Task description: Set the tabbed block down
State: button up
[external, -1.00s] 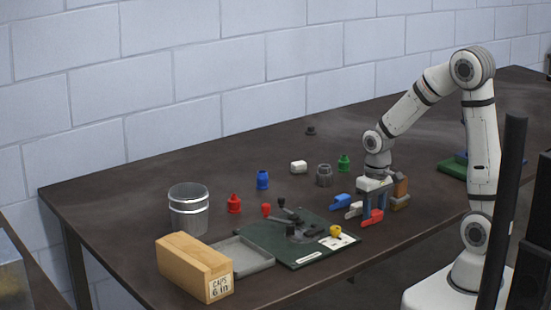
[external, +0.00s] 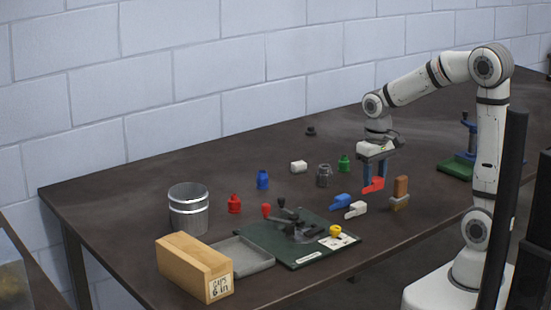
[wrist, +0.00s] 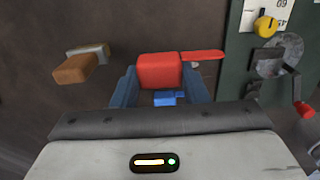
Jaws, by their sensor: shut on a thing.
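The red tabbed block (external: 374,185) is held between the blue fingers of my gripper (external: 375,174), raised above the table. In the wrist view the red block (wrist: 160,71) sits between the fingertips (wrist: 160,84), with its flat tab pointing right. A blue tabbed block (external: 341,202) and a white tabbed block (external: 356,209) lie on the table below and to the left of the held block. In the wrist view the blue one is mostly hidden behind the gripper.
A green board with a lever fixture (external: 280,240) lies in front left, beside a grey tray (external: 245,257). A wooden box (external: 190,265), a metal can (external: 188,210) and several coloured bottles stand further left.

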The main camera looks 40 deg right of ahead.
jog(key=w+r+p, duration=0.3)
jog(key=w, duration=1.1)
jog(key=p, duration=0.3)
send_over(305, 190)
notch_tip(305, 190, down, 3)
notch_tip(305, 190, down, 9)
jog(key=shift+f+p, duration=0.2)
jog(key=shift+p, duration=0.1)
jog(key=shift+f, duration=0.2)
jog(key=o, duration=0.7)
